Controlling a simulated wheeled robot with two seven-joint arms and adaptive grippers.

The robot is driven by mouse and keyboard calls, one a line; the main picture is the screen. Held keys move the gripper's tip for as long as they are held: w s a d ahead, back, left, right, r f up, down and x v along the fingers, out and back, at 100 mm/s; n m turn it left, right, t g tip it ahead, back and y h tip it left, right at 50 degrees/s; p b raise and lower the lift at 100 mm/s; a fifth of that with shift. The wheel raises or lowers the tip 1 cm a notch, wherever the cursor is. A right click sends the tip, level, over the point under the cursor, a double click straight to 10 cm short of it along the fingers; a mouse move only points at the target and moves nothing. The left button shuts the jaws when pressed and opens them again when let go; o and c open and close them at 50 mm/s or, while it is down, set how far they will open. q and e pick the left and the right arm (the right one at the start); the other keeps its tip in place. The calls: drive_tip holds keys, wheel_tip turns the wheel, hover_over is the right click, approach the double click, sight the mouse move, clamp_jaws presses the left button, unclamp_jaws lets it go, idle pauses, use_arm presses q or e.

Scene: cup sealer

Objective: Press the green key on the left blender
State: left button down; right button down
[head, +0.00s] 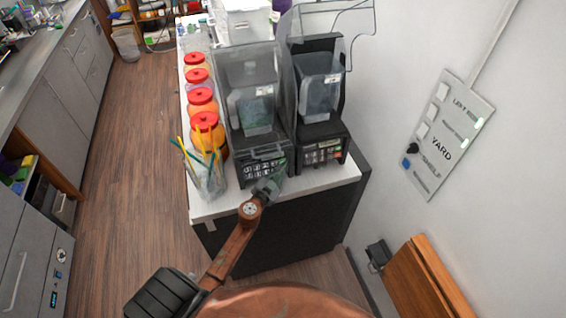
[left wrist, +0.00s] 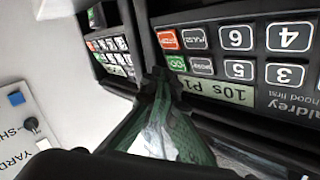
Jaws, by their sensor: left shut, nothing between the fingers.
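The left blender (head: 250,95) stands on the white counter with its clear hood over the jug. Its black key panel (head: 258,171) faces me. In the left wrist view the panel is upside down, with the green GO key (left wrist: 176,63) beside a red key (left wrist: 167,39) and a display (left wrist: 215,90) reading "10s P1". My left gripper (head: 279,173) is shut and empty at the right end of that panel. In the left wrist view its fingertips (left wrist: 156,82) appear just beside the green key; I cannot tell whether they touch the panel. In the head view the gripper hides that panel end.
The right blender (head: 320,110) stands close beside, its panel also visible in the left wrist view (left wrist: 112,55). A glass of coloured straws (head: 209,180) and several red-lidded jars (head: 205,122) stand left. A wall sign (head: 447,135) hangs right.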

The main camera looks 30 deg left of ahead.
drive_tip(key=shift+a, duration=0.3)
use_arm(q)
drive_tip(key=shift+w+a+f, duration=0.1)
use_arm(e)
drive_tip(key=shift+f, duration=0.1)
use_arm(q)
drive_tip(key=shift+w+a, duration=0.15)
drive_tip(key=shift+w, duration=0.05)
use_arm(e)
drive_tip(key=shift+d, duration=0.1)
use_arm(q)
drive_tip(key=shift+a+f, duration=0.1)
use_arm(e)
drive_tip(key=shift+d, duration=0.2)
idle(0.4)
